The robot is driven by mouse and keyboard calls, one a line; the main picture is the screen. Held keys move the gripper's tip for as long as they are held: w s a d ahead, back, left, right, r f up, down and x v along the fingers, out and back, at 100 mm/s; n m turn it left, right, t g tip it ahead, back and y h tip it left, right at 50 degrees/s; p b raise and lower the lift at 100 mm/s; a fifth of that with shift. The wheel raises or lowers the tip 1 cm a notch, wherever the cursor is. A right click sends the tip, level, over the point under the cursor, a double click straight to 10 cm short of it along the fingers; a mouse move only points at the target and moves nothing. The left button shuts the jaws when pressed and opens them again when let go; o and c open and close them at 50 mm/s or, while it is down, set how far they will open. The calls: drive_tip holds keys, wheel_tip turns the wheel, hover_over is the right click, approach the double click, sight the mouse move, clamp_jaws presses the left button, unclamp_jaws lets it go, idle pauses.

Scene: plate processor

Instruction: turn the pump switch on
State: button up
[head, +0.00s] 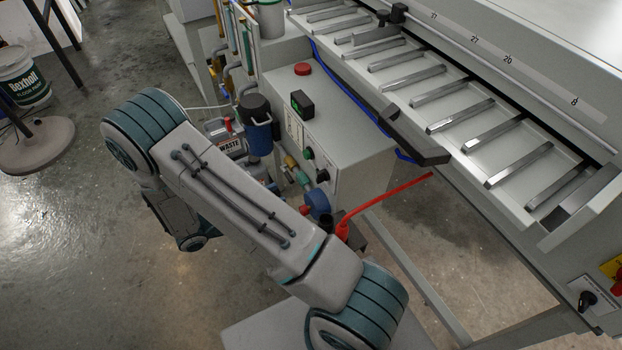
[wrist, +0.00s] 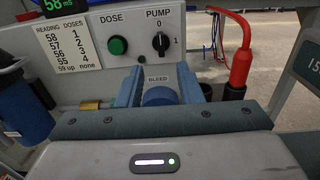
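The black pump switch (wrist: 161,43) is a rotary knob on the grey panel, under the label PUMP, with marks 0 above and 1 at its right. Its handle looks upright, toward 0. It also shows small in the head view (head: 322,175). My gripper (wrist: 160,86) has its two blue fingers apart, just below the switch in the wrist view. The fingers appear empty, and the blue bleed knob (wrist: 158,96) shows between them. I cannot tell how far the fingertips are from the panel. In the head view my arm hides the gripper.
A green dose button (wrist: 118,45) sits left of the switch. A red hose fitting (wrist: 240,62) stands to the right. A blue filter housing (wrist: 20,108) is at the left. A red button (head: 303,69) and black display box (head: 302,103) top the cabinet beside the slotted tray (head: 393,68).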

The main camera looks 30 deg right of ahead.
sight(317, 176)
drive_tip(key=d, duration=1.1)
drive_tip(key=shift+w+d+b, duration=0.15)
drive_tip(key=shift+d+b, duration=0.1)
drive_tip(key=shift+b, duration=0.05)
clamp_jaws()
